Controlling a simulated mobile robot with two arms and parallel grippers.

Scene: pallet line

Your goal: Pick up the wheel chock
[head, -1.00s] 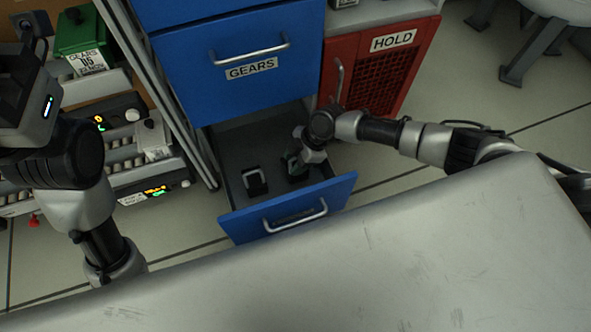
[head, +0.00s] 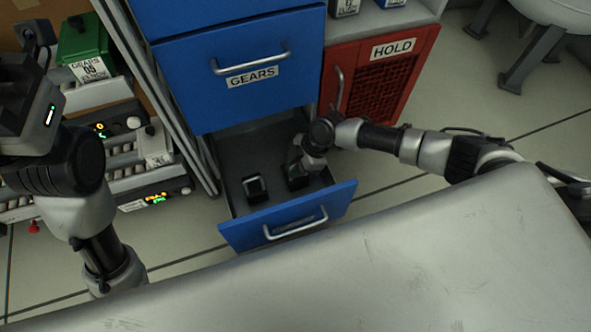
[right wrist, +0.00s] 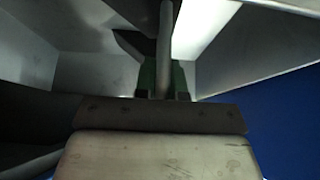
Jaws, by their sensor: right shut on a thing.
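The open blue drawer (head: 283,231) holds two dark objects. One, a small black block (head: 256,189), sits at its left and stands free. My right gripper (head: 300,172) reaches down into the drawer over the other, which I take for the wheel chock (head: 297,184). The gripper is shut on it and hides much of it. In the right wrist view, a dark wedge shape and a grey bar (right wrist: 165,45) show at the green-tipped fingers (right wrist: 162,80). My left gripper (head: 36,34) is at the upper left, away from the drawer; its jaws are unclear.
The closed blue GEARS drawer (head: 245,98) hangs just above the open one. The red HOLD door (head: 385,75) stands right of it. A shelf post (head: 160,100) is close on the left. A pale grey surface (head: 330,275) fills the foreground.

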